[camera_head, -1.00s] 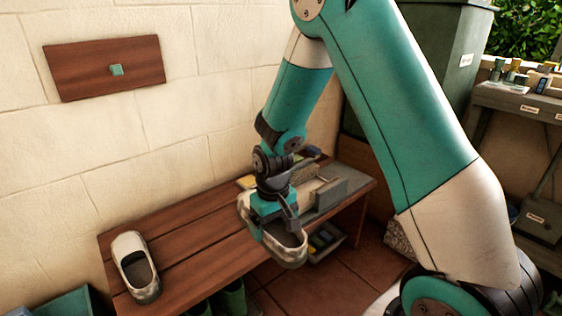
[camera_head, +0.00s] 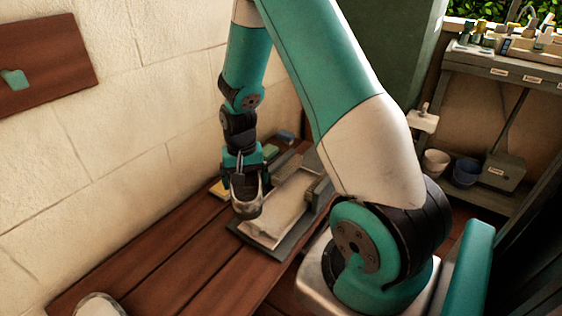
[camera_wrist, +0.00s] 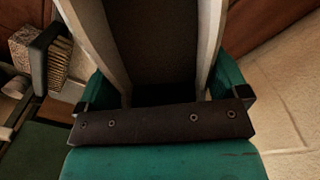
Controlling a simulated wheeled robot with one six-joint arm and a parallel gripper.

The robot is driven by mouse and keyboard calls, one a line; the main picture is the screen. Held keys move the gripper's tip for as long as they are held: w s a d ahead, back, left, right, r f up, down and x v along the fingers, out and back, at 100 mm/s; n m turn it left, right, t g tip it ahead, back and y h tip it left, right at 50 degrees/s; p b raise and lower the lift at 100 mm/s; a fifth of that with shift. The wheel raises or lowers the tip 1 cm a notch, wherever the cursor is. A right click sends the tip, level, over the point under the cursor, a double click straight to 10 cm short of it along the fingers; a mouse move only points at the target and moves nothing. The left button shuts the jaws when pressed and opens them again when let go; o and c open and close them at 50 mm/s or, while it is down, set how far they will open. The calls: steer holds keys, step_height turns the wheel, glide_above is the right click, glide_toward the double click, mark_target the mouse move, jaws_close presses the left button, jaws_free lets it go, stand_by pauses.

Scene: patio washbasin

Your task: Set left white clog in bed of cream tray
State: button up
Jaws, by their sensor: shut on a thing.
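My gripper (camera_head: 246,180) is shut on a white clog (camera_head: 247,206) with a dark inside. In the head view it hangs over the left part of the cream tray (camera_head: 289,203), which lies on the wooden bench. Whether the clog touches the tray cannot be told. In the wrist view the clog's pale side (camera_wrist: 212,30) and dark inside show between the teal fingers of my gripper (camera_wrist: 165,90). A second white clog (camera_head: 99,306) is cut off at the bottom left of the head view.
The wooden bench (camera_head: 180,245) is clear between the second clog and the tray. A brush (camera_wrist: 55,62) is close by in the wrist view. Small yellow and green items lie behind my gripper, near the wall. A grey shelf stands at the right.

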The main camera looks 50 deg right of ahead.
steer(key=s+d+m, duration=0.4)
steer(key=d+m, duration=0.5)
steer(key=d, duration=0.2)
steer(key=b, duration=0.4)
glide_above(285, 204)
step_height(285, 204, down, 5)
steer(key=shift+d+f+b, duration=0.1)
steer(key=shift+f+b, duration=1.4)
steer(key=shift+f, duration=1.75)
steer(key=o, duration=0.7)
steer(key=shift+r, duration=0.1)
